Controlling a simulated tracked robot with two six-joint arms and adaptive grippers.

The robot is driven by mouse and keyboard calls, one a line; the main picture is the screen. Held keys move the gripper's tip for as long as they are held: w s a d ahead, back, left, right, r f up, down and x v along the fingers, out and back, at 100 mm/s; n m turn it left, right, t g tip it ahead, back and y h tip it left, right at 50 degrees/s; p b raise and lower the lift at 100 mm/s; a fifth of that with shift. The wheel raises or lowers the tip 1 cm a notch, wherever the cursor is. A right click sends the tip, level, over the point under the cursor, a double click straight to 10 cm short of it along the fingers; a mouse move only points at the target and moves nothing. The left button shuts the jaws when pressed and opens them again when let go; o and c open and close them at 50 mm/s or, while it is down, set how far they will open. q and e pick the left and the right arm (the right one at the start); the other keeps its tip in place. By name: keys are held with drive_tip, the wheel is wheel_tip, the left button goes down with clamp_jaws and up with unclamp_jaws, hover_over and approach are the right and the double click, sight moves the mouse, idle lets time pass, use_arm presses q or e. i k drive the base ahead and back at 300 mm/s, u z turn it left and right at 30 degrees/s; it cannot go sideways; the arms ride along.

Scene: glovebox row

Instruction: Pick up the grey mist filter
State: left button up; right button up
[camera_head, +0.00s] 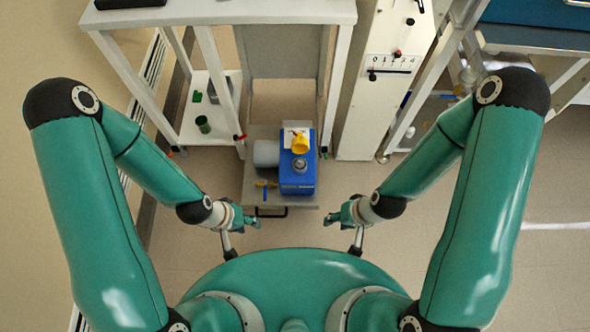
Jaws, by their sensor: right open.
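A blue pump-like box (297,178) stands on a low grey pull-out platform (262,201) ahead of me. A small round grey piece (299,165) sits on top of the box and could be the mist filter. A larger grey cylinder (266,153) lies against the box's left side; I cannot tell for certain which one is the filter. My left gripper (250,220) is in front of and left of the platform, apart from it. Its fingers are too small to read. My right gripper (332,218) is open, in front of and right of the platform, touching nothing.
A yellow cup-like part (300,144) is on the box behind the round piece. A small yellow and blue item (266,184) lies on the platform. A white-framed table (220,14) rises behind, with a shelf holding a green cup (203,124). A white panel (385,70) stands right.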

sight(300, 164)
drive_tip(key=u, duration=1.95)
drive_tip(key=i, duration=0.1)
drive_tip(key=z, duration=3.05)
drive_tip(key=k, duration=1.05)
drive_tip(key=u, duration=0.95)
drive_tip(key=i, duration=1.05)
